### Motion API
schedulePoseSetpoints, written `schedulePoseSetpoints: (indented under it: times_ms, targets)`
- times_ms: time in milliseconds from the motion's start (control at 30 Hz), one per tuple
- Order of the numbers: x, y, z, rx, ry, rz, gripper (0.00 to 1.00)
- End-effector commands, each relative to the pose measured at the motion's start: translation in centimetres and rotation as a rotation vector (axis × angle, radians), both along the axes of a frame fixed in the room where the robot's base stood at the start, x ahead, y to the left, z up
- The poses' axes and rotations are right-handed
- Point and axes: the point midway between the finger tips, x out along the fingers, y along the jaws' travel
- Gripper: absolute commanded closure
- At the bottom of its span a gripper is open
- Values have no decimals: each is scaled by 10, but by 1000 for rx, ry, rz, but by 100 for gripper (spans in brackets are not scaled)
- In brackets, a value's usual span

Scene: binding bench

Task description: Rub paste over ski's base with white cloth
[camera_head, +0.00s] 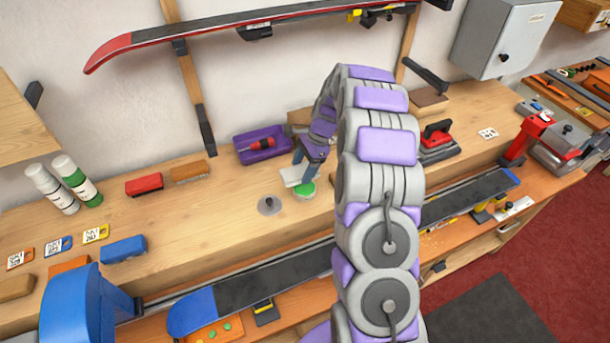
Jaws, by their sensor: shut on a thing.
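My gripper (302,174) is at the back of the bench, left of my arm, pointing down. It is shut on the white cloth (291,176), which shows as a small pale piece at the fingertips. The cloth is right at a round tin of green paste (305,190); I cannot tell whether they touch. The ski (268,284) lies along the bench's front side, dark base up, with a blue tip at left and a blue end at right. My arm hides its middle. The gripper is behind the ski, apart from it.
A grey disc with a knob (270,205) lies beside the tin. A purple tray (243,158) with a red-handled tool stands behind. A blue clamp (85,308) is at front left, a red vise (528,138) at right. Another ski (220,25) hangs on the wall.

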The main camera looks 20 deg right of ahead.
Motion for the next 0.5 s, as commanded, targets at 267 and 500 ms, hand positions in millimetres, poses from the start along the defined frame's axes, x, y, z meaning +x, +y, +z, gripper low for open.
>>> schedulePoseSetpoints:
  times_ms: [267, 500]
  targets:
    - [6, -11, -3, 1, -2, -4, 53]
    - [6, -10, -22, 1, -1, -4, 53]
